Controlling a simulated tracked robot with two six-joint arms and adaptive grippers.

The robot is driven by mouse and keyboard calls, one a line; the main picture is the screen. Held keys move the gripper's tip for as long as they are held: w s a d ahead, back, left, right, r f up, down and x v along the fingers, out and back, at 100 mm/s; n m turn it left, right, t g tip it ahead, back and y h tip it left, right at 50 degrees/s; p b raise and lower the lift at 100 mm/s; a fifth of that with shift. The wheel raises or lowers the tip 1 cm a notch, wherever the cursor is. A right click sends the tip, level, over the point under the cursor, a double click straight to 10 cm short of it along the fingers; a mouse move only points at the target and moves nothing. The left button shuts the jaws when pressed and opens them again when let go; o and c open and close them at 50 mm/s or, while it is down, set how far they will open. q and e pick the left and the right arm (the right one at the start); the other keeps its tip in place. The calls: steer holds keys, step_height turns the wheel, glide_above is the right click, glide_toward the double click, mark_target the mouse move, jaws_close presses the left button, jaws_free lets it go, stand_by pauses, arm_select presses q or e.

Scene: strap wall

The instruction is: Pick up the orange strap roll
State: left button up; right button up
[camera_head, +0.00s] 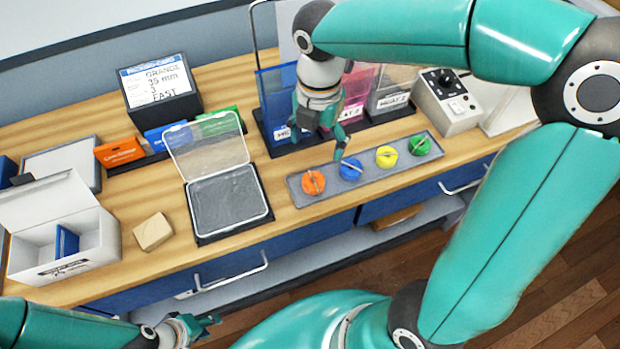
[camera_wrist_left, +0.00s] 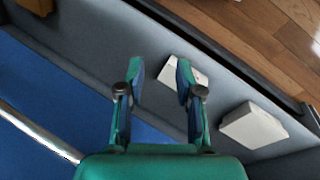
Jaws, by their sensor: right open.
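The orange strap roll (camera_head: 313,183) sits at the left end of a grey tray (camera_head: 372,183) on the bench. In the same tray, a blue roll (camera_head: 350,170), a yellow roll (camera_head: 387,157) and a green roll (camera_head: 420,144) stand in a row to its right. My right gripper (camera_head: 319,143) points down, open and empty, behind the tray near the orange and blue rolls. It appears above them and apart from them. My left gripper (camera_head: 206,325) is low in front of the bench. In the left wrist view its two fingers (camera_wrist_left: 158,75) are spread with nothing between them.
Upright pocket holders (camera_head: 277,100) stand behind the tray. A clear-lidded box (camera_head: 228,200) is open to its left. A white box (camera_head: 60,240), a tan block (camera_head: 153,232) and a sign stand (camera_head: 163,90) are further left. A control box (camera_head: 447,103) stands right.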

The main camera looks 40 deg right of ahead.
glide_above(313, 180)
steer(key=d, duration=0.1)
step_height(313, 180, down, 8)
steer(key=shift+s+r, duration=0.1)
steer(key=shift+r, duration=0.05)
steer(key=shift+a+f+p, duration=0.2)
steer(key=shift+a+f, duration=0.05)
steer(key=shift+f, duration=1.05)
steer(key=shift+a+f+p, duration=0.15)
steer(key=shift+a+f, duration=0.1)
steer(key=shift+f, duration=1.05)
steer(key=c, duration=1.1)
